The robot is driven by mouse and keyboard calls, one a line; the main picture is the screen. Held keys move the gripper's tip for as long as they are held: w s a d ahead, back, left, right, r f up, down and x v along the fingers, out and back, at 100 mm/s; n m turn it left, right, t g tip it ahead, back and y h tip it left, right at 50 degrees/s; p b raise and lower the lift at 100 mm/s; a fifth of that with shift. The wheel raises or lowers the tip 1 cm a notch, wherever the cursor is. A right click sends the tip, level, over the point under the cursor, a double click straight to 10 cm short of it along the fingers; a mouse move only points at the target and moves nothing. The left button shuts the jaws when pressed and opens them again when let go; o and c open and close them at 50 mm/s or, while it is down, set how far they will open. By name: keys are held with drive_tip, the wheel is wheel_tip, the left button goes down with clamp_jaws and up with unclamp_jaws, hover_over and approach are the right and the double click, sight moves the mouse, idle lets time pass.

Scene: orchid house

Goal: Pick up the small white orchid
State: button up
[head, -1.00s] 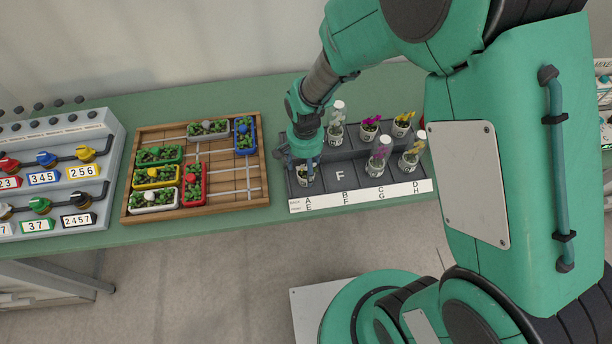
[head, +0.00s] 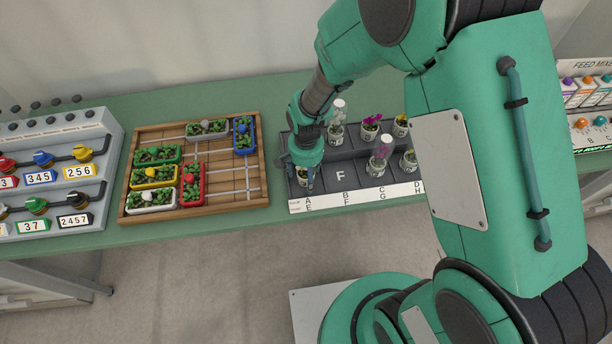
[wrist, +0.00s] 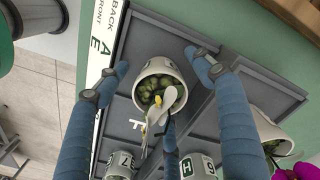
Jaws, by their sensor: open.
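The small white orchid stands in a white pot (wrist: 155,69) in the front-left compartment marked E of the grey tray (head: 341,198). In the wrist view its white petals (wrist: 166,103) with yellow parts show over the dark green leaves. My gripper (wrist: 158,61) is open, with blue-grey fingertips on either side of the pot. Gaps show between the tips and the pot. In the head view my gripper (head: 303,186) comes down from above over the left end of the tray and hides most of this pot.
Compartment F is empty. Other potted orchids stand close by in the tray: a magenta one (head: 371,120), a white one (head: 338,112) and one in a clear sleeve (head: 381,157). A wooden planter board (head: 237,194) lies to the left. My arm hides part of the right side.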

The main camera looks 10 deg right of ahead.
drive_tip(key=shift+c, duration=0.5)
drive_tip(key=c, duration=1.3)
drive_tip(key=shift+r, duration=0.15)
drive_tip(key=shift+r, duration=0.5)
drive_tip(key=r, duration=0.1)
drive_tip(key=r+p, duration=0.1)
drive_tip(key=shift+s+d+r, duration=0.1)
drive_tip(key=shift+s+r, duration=0.2)
drive_tip(key=shift+s, duration=0.05)
drive_tip(key=s+d+p, duration=0.1)
drive_tip(key=s, duration=0.4)
drive_tip(key=s+d, duration=0.1)
drive_tip(key=s, duration=0.4)
drive_tip(key=s+d+r+p, duration=0.1)
drive_tip(key=s, duration=0.4)
drive_tip(key=shift+d+r+p, duration=0.1)
drive_tip(key=shift+d+p, duration=0.1)
drive_tip(key=shift+p, duration=0.15)
